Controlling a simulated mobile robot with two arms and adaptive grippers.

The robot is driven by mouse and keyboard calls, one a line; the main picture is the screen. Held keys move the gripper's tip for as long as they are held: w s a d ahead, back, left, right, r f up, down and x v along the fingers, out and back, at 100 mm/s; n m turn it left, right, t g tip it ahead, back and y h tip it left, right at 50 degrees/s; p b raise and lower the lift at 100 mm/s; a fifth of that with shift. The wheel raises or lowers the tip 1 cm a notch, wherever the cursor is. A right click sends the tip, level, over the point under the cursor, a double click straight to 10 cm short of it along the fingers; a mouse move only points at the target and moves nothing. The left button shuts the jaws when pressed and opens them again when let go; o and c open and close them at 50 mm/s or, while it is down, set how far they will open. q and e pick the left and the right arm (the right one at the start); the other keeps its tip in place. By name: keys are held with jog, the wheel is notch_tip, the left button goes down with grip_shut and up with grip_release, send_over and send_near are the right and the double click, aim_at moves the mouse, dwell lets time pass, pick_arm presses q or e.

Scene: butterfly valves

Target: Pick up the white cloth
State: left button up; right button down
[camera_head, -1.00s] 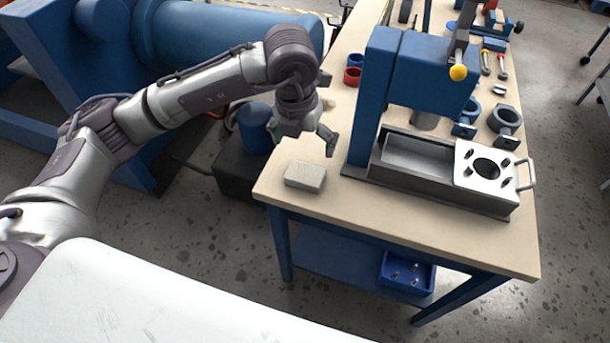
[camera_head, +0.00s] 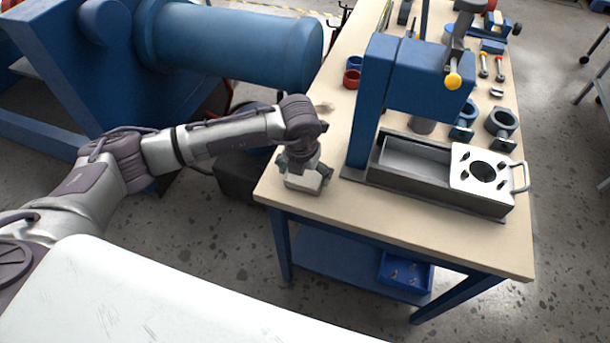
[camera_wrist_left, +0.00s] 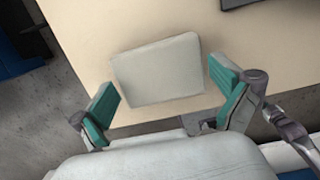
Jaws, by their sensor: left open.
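The white cloth (camera_head: 303,184) is a folded, pale block-like pad lying at the near left corner of the workbench (camera_head: 400,215). In the left wrist view the cloth (camera_wrist_left: 158,69) lies flat on the bench top, a little ahead of the fingertips. My left gripper (camera_head: 305,178) is right over the cloth and hides part of it. In the left wrist view the gripper (camera_wrist_left: 163,100) is open, with one teal pad on each side of the cloth and a gap at the right. Whether the fingers touch the bench is unclear. My right gripper is not in view.
A blue press (camera_head: 368,100) with a metal box and a flanged plate (camera_head: 487,172) stands right of the cloth. Red and blue rings (camera_head: 352,78) lie behind. A large blue machine (camera_head: 230,45) is at the back left. The bench front strip is bare.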

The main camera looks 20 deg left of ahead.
aim_at(305, 176)
pick_arm(q)
jog(key=shift+f, duration=0.3)
jog(key=c, duration=0.7)
jog(key=shift+r, duration=0.1)
notch_tip(305, 176, up, 9)
jog(key=shift+w+r+b, duration=0.1)
jog(key=shift+b, duration=0.6)
jog(key=shift+r, duration=0.35)
